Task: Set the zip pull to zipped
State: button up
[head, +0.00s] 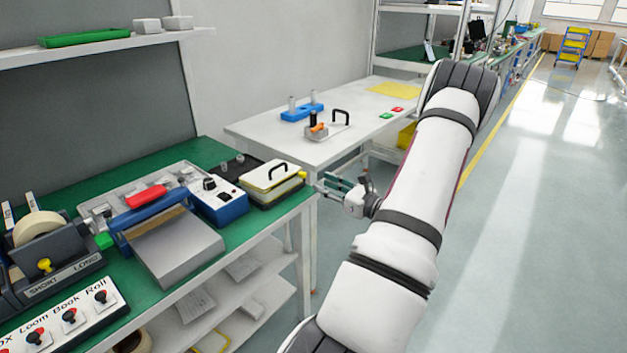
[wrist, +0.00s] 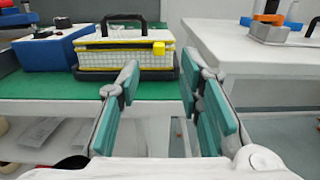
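A small white case (head: 268,178) with a black handle on top sits at the right end of the green bench. In the wrist view the case (wrist: 115,58) faces me, with a yellow band along its seam. The yellow zip pull (head: 302,174) is at the right end of the case. In the wrist view the zip pull (wrist: 158,48) shows at the right part of the front seam. My gripper (head: 335,184) is off the bench's right edge, apart from the case. Its teal fingers (wrist: 160,70) are spread open and empty, with the zip pull seen beyond the gap between them.
A blue box with a knob (head: 220,203) stands left of the case. A blue-ended device with a red handle (head: 160,222) is further left. A white table (head: 270,130) behind holds a blue block and an orange-grey tool.

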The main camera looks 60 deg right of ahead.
jog(key=shift+v, duration=2.2)
